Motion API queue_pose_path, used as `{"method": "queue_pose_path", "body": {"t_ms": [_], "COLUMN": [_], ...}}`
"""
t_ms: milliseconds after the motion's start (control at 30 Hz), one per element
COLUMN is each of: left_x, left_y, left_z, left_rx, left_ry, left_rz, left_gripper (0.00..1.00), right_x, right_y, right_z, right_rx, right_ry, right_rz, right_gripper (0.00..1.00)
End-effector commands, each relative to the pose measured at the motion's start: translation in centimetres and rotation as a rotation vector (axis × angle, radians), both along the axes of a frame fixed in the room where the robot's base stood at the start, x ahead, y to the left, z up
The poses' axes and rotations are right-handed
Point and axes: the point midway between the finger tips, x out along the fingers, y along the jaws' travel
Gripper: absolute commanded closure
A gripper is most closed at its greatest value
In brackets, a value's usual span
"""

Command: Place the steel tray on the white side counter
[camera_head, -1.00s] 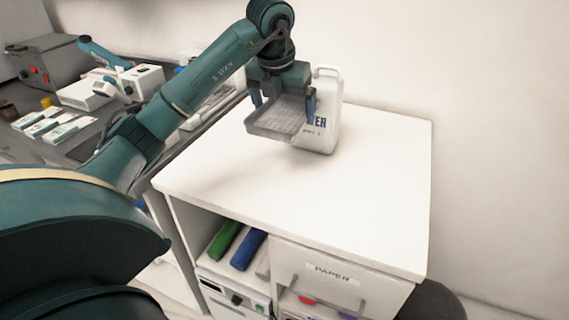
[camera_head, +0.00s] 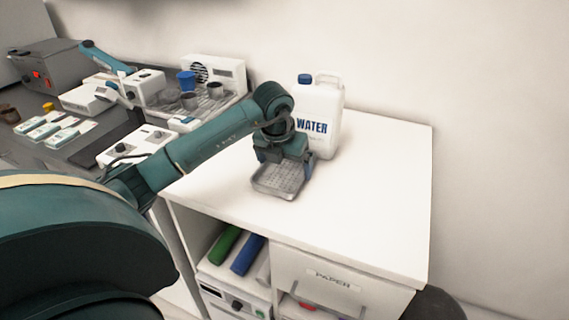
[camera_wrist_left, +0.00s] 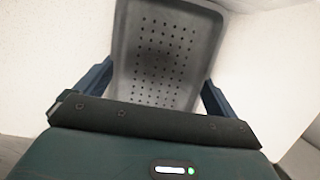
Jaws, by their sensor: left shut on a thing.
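The steel tray (camera_head: 279,181) is a small grey perforated tray. It lies level at the white side counter's (camera_head: 370,190) top, on or just above the surface; I cannot tell which. My left gripper (camera_head: 283,168) is shut on the tray, with its fingers at the tray's two sides. In the left wrist view the tray (camera_wrist_left: 163,60) sits between the blue fingers, its holed floor facing the camera. My right gripper is not in view.
A white water jug (camera_head: 328,125) stands on the counter just behind my gripper. The counter's right and front parts are clear. A dark bench (camera_head: 75,150) with several instruments is at left. Below the counter top are a drawer labelled PAPER (camera_head: 318,275) and open shelves.

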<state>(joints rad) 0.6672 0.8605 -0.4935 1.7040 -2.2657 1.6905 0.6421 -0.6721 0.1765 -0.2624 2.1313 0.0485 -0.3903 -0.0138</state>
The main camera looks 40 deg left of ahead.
Motion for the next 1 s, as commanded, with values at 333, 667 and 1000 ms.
{"method": "queue_pose_path", "body": {"t_ms": [333,667,1000], "left_x": [0.0,-0.5,-2.3], "left_y": [0.0,-0.1,-0.6], "left_z": [-0.1,2.2,9.1], "left_rx": [0.000,0.001,0.000], "left_ry": [0.001,-0.004,-0.005], "left_rz": [0.000,-0.001,-0.001], "left_gripper": [0.00,0.00,0.00], "right_x": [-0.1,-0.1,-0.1], "right_y": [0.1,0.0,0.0], "right_z": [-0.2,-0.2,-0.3], "right_rx": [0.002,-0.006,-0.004], "right_ry": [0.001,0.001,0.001], "right_rz": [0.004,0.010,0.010], "right_gripper": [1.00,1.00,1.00]}}
